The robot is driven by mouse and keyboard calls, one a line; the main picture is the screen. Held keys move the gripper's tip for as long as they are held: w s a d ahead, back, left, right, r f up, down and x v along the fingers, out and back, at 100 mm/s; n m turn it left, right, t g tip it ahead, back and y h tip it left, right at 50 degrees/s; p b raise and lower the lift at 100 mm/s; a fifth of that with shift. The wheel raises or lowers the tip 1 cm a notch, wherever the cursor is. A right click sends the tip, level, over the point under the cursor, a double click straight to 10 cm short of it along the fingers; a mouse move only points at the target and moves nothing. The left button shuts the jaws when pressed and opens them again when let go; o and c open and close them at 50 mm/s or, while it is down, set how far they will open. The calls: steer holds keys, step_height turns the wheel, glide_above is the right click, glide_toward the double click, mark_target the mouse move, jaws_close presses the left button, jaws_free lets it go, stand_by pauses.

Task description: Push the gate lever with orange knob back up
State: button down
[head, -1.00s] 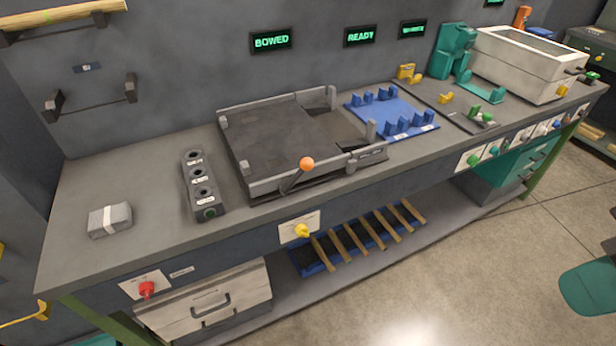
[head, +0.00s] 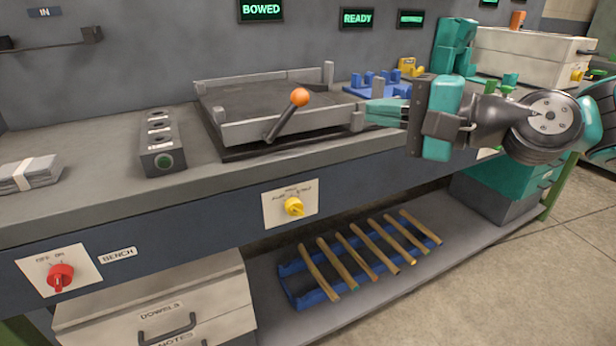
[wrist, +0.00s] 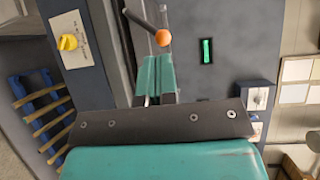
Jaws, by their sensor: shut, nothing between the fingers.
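The gate lever with its orange knob (head: 299,97) stands at the front of the grey tray-like gate unit (head: 250,130) on the bench. Its dark arm tilts up and to the right. In the wrist view the orange knob (wrist: 163,38) shows just beyond the fingertips, apart from them as far as I can tell. My gripper (head: 370,112) is to the right of the lever in the head view, its teal fingers pointing left toward it. The fingers are shut and empty; they also show in the wrist view (wrist: 156,62).
A dark block with holes (head: 162,148) and a banded grey stack (head: 30,173) are on the bench at left. A yellow knob (head: 293,206) and a red knob (head: 60,277) stick out from the bench front. A blue rack with sticks (head: 355,265) lies on the shelf below.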

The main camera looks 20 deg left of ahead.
mark_target(300, 98)
steer(key=w+a+f+m+t+y+b, duration=0.1)
steer(key=w+f+m+y+b, duration=0.1)
steer(key=w+f+m+b, duration=0.1)
steer(key=w+a+f+m+t+y+b, duration=0.1)
steer(key=w+f+m+t+y+b, duration=0.1)
steer(key=f+m+b, duration=0.3)
step_height(300, 98, down, 5)
steer(key=shift+w+a+r+y+b, duration=0.25)
steer(key=shift+w+y+b, duration=0.5)
steer(key=shift+b, duration=0.5)
steer(key=shift+w+h, duration=0.1)
steer(key=shift+h, duration=0.15)
steer(key=p+x, duration=1)
steer(key=p, duration=0.2)
steer(key=shift+a+r+p, duration=0.15)
steer(key=shift+a+p, duration=0.05)
steer(key=shift+p, duration=0.1)
steer(key=shift+s+a+r, duration=0.6)
steer(key=shift+a+r, duration=0.1)
steer(key=shift+r, duration=0.1)
steer(key=shift+s+a+r, duration=0.2)
steer(key=shift+a+r, duration=0.15)
